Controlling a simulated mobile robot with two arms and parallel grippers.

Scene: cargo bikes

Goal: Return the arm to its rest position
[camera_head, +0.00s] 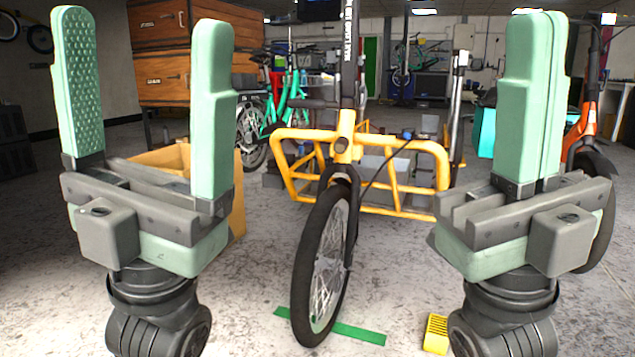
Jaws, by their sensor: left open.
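My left gripper (142,28) is at the left of the head view. It points up, its two green fingers wide apart, with nothing between them. My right gripper (537,25) is at the right of the view, also pointing up. Its two green fingers are together, and no object shows between them. Both grippers are raised in front of me, one on each side of the yellow cargo bike (400,193), and their lower arm links are cut off by the bottom edge.
The bike's front wheel (322,265) stands over a green floor strip (358,333). A yellow block (436,335) lies near my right arm. An open yellowish box (238,205) is partly behind my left gripper. Wooden drawers (160,78) stand behind; an orange bike (586,130) is at right.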

